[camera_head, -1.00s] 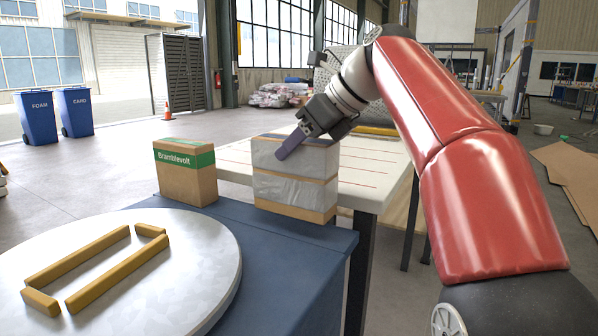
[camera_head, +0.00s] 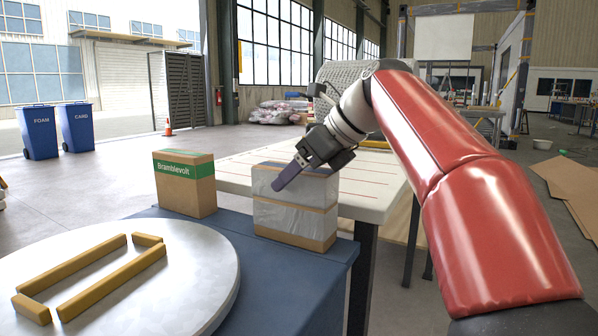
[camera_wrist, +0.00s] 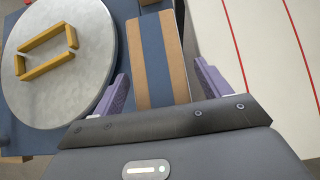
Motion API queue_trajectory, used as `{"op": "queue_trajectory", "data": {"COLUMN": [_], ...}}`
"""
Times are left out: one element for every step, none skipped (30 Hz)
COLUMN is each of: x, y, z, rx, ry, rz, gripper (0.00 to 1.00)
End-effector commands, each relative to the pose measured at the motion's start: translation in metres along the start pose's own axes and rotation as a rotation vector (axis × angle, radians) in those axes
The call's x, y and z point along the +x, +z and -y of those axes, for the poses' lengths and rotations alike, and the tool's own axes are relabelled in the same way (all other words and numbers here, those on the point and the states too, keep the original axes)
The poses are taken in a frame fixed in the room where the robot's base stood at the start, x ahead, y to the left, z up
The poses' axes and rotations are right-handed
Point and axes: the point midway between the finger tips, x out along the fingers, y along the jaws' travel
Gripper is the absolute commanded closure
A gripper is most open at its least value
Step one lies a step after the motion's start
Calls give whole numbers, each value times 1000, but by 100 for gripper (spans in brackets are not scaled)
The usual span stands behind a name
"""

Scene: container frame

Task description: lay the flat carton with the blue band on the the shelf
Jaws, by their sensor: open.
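The carton with the blue band (camera_head: 295,216) stands upright near the back right corner of the blue-topped bench. It is brown with grey film-like sides, and the blue band runs along its narrow top. In the wrist view its top (camera_wrist: 154,70) lies between my two spread purple fingers. My gripper (camera_head: 287,178) is at the carton's top, with one finger seen in front of its near face; the other finger is hidden. The wrist view shows my gripper (camera_wrist: 163,88) open around the carton. I cannot tell whether the fingers touch it. No shelf is clearly identifiable.
A brown carton with a green band (camera_head: 185,184) stands left of it. A round grey plate (camera_head: 190,283) with several yellow bars (camera_head: 115,282) is at the front left. A white table with red lines (camera_head: 372,185) stands behind the bench.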

Motion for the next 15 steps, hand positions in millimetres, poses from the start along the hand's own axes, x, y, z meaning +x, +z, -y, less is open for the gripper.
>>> {"op": "queue_trajectory", "data": {"x": [0, -1, -2, -5, -8, -14, -20, -26, -34, -41, -48, -57, -64, -70, -78], "y": [0, 1, 2, 3, 3, 4, 4, 4, 5, 5, 6, 5, 5, 5, 5], "z": [0, 0, 0, 0, 0, 1, 1, 1, 1, 0, 0, 1, 1, 1, 1], "rx": [0, 0, 0, 1, 1, 1, 1, 1, 1, 1, 1, 2, 3, 2, 1], "ry": [0, 0, 0, -1, -2, -3, -3, -4, -5, -5, -4, -5, -4, -5, -3], "rz": [0, 0, 0, 0, 1, 1, 0, 1, 1, 1, 2, 1, 1, 1, 0], "gripper": [24, 24, 24, 24, 24, 24, 24, 24, 24, 24, 24, 24, 24, 24, 24]}}
